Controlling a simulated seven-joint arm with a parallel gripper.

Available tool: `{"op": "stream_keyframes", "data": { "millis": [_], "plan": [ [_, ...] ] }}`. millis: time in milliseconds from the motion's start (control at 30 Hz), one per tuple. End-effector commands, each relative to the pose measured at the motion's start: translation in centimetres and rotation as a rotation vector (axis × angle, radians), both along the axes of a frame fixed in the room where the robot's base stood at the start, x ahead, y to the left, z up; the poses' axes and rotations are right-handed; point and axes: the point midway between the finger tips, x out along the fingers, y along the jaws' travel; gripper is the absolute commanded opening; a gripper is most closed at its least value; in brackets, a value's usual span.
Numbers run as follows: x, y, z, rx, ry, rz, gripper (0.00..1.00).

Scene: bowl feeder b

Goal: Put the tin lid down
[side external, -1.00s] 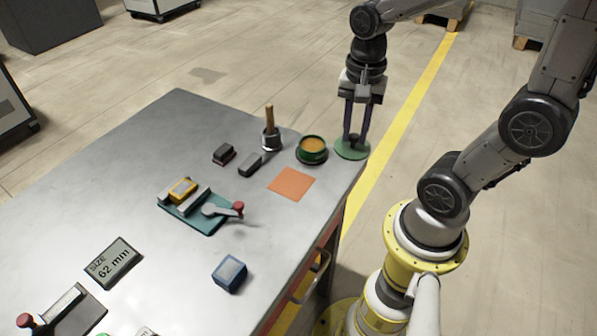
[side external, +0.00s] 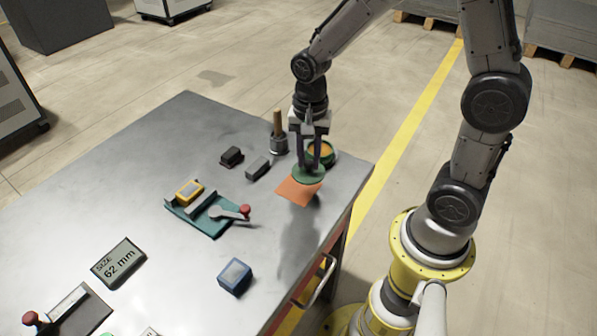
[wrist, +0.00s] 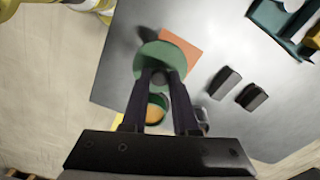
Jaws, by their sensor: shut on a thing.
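My gripper (side external: 310,166) is shut on the green round tin lid (side external: 308,175), gripping it near its middle. In the side view the lid hangs over the far part of the orange square (side external: 298,192) and covers some of it; the exact height is hard to tell. The lid also shows in the wrist view (wrist: 176,52), below the dark fingers (wrist: 160,75), with the orange square (wrist: 184,42) partly hidden behind it. The open green tin (side external: 325,152) with orange-brown contents stands just behind the gripper, partly hidden; it also shows in the wrist view (wrist: 156,113).
A pot with a wooden-handled tool (side external: 278,135) stands left of the tin. Two dark blocks (side external: 231,156) (side external: 258,168) lie further left. A teal fixture (side external: 205,215) with a red-knobbed lever, a blue box (side external: 235,275) and a size sign (side external: 118,262) are nearer. Bare metal table surrounds the orange square.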

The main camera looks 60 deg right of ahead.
Motion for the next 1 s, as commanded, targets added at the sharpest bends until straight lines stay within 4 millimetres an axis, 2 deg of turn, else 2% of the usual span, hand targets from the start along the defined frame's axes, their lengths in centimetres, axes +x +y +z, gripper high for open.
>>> {"op": "stream_keyframes", "data": {
  "millis": [100, 367, 600, 1000],
  "plan": [
    [1.4, -0.1, -1.7, 0.0, 0.002, 0.0, 0.0],
    [2.8, -0.1, -3.4, 0.0, 0.0, 0.0, 0.0],
    [2.7, -0.1, -6.2, 0.0, 0.001, 0.0, 0.0],
    [2.7, -0.1, -6.6, 0.0, -0.001, 0.0, 0.0]
  ]
}}
